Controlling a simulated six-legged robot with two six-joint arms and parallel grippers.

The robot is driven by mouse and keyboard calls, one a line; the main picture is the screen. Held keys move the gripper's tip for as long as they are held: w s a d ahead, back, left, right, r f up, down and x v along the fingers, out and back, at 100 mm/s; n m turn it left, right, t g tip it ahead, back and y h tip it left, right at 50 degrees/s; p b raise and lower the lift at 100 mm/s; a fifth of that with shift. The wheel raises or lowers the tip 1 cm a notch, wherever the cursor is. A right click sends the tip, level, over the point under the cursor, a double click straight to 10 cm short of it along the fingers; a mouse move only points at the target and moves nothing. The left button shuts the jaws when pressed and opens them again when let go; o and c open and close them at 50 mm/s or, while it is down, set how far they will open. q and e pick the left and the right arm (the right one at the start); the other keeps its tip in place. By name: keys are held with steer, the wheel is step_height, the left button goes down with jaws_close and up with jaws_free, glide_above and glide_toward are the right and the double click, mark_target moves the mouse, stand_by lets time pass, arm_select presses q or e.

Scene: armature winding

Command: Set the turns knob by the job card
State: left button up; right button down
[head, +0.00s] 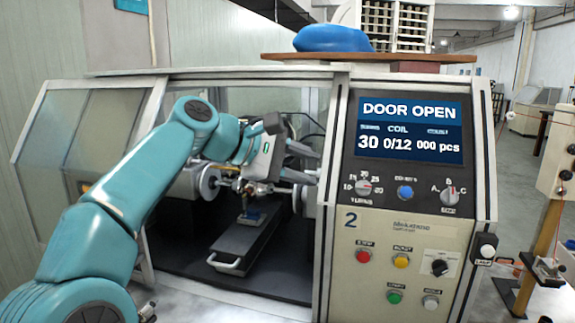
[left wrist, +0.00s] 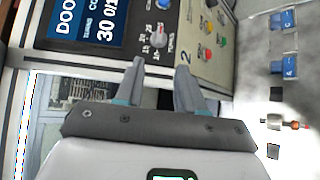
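The turns knob (head: 363,187) is a small grey dial with a numbered scale, at the left of the machine's panel below the screen. It also shows in the left wrist view (left wrist: 158,40), beyond my fingertips. The screen (head: 411,128) reads DOOR OPEN, 30, 0/12 and 000 pcs. My left gripper (head: 312,164) is in front of the machine's open bay, left of the knob and apart from it. In the left wrist view its two fingers (left wrist: 158,80) stand apart with nothing between them. I cannot make out a job card. My right gripper is out of view.
Beside the turns knob are a blue button (head: 405,192) and an A-B-C selector (head: 449,194). Red, yellow, green and white buttons and a black knob (head: 439,267) sit below. A grey tray with a handle (head: 240,248) lies in the open bay.

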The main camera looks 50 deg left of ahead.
arm_select(q)
steer(key=v, duration=0.4)
steer(key=shift+f, duration=0.1)
stand_by(0.5)
